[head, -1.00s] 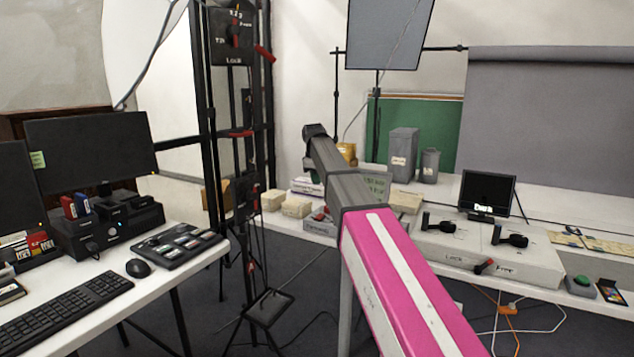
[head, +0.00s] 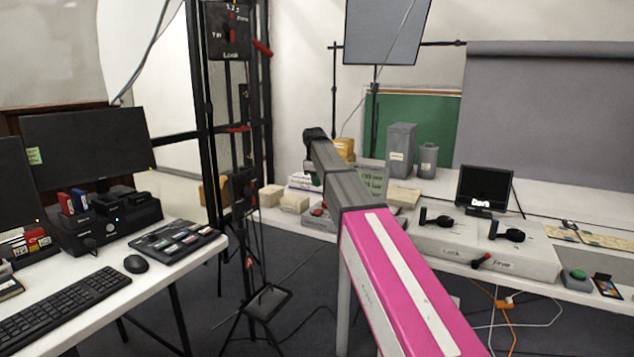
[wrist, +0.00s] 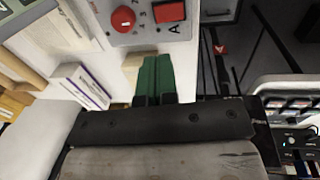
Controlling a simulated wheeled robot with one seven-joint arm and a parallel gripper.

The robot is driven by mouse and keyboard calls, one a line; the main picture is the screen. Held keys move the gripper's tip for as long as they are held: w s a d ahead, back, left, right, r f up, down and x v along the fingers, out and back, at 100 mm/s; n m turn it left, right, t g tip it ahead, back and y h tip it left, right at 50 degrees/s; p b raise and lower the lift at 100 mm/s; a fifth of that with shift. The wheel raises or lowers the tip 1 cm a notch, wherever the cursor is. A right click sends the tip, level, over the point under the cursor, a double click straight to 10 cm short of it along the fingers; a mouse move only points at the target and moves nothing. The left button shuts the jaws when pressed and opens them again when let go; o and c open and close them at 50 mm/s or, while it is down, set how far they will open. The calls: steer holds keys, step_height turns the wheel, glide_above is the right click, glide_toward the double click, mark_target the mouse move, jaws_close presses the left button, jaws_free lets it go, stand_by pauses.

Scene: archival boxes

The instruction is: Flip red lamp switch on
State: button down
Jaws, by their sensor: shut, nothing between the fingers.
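A light grey control box (wrist: 148,34) is at the top of the wrist view. It bears a red round dial (wrist: 122,18) with numbers and a red rectangular switch (wrist: 171,10) beside the letter A. I cannot tell which way the switch is set. My gripper (wrist: 155,60) has green fingers, shut together and empty. In the picture its tips lie just below the box face, below and left of the switch; contact is not visible. In the head view the box (head: 318,222) sits low on the back table, partly behind my arm, and my gripper (head: 311,169) shows small above it.
White cartons (head: 294,203) stand left of the control box. A black stand (head: 240,190) with red levers rises between the tables. A monitor (head: 487,188) and a white panel with black handles (head: 480,245) are on the right. Floor shows between the tables.

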mark_target(318, 211)
steer(key=f, duration=0.3)
steer(key=w+f, duration=0.1)
steer(key=f, duration=0.6)
steer(key=shift+w+d+f, duration=0.15)
steer(key=shift+d+f, duration=0.15)
steer(key=shift+d, duration=0.05)
steer(key=shift+f, duration=0.2)
steer(key=shift+s+a+r, duration=0.25)
steer(key=shift+s+a, duration=0.1)
steer(key=shift+s, duration=0.25)
step_height(318, 211, up, 14)
steer(key=s+a, duration=0.1)
steer(key=shift+s, duration=0.35)
steer(key=shift+w+d+f, duration=0.1)
steer(key=shift+w, duration=0.05)
stand_by(0.5)
